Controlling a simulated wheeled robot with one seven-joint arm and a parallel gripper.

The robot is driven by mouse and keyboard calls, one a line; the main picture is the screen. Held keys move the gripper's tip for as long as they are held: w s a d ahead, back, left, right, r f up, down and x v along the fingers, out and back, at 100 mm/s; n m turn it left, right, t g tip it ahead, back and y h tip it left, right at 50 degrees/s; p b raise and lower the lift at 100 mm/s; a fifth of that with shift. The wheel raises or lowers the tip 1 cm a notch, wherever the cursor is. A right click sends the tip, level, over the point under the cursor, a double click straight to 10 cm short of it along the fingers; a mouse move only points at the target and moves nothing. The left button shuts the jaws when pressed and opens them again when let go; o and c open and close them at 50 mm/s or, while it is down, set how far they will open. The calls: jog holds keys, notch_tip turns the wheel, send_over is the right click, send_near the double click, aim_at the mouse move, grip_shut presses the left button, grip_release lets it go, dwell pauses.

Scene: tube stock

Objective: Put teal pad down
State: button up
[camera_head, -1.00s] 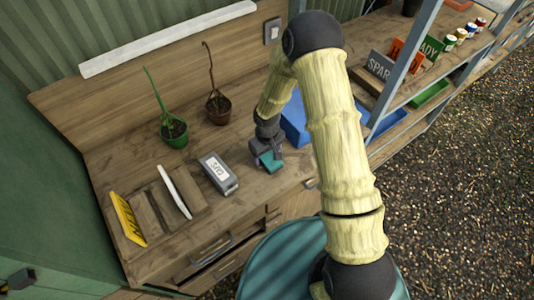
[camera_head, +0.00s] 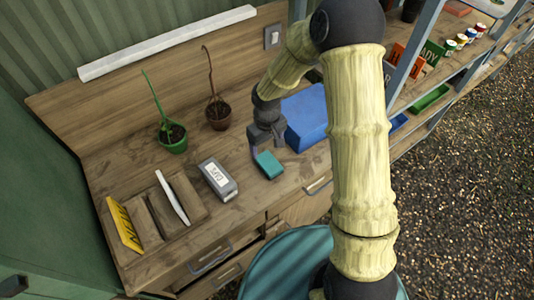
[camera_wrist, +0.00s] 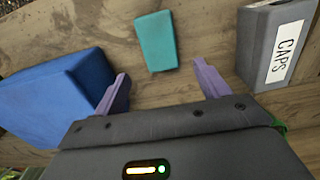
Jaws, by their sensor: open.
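The teal pad (camera_head: 269,164) lies on the wooden bench top, in front of my gripper (camera_head: 263,146). In the wrist view the teal pad (camera_wrist: 156,41) rests flat on the wood, beyond the fingertips and roughly centred between them. My gripper (camera_wrist: 160,88) is open, with its two purple fingers spread wide and nothing between them. The pad is apart from both fingers in that view.
A blue box (camera_head: 306,118) stands close on the right of the gripper. A grey box labelled CAPS (camera_head: 218,179) stands to the left. Bare wood surrounds the pad.

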jog(key=shift+r, duration=1.8)
jog(key=s+d+r+m+t, duration=0.2)
jog(key=s+d+r+m, duration=0.4)
jog(key=s+d+r, duration=0.4)
jog(key=s+d, duration=0.3)
jog(key=d, duration=0.1)
jog(key=shift+s+m+t, duration=0.2)
jog(key=shift+m+t, duration=0.1)
jog(key=shift+m, duration=0.1)
jog(key=shift+o, duration=0.5)
jog(key=shift+d, duration=0.1)
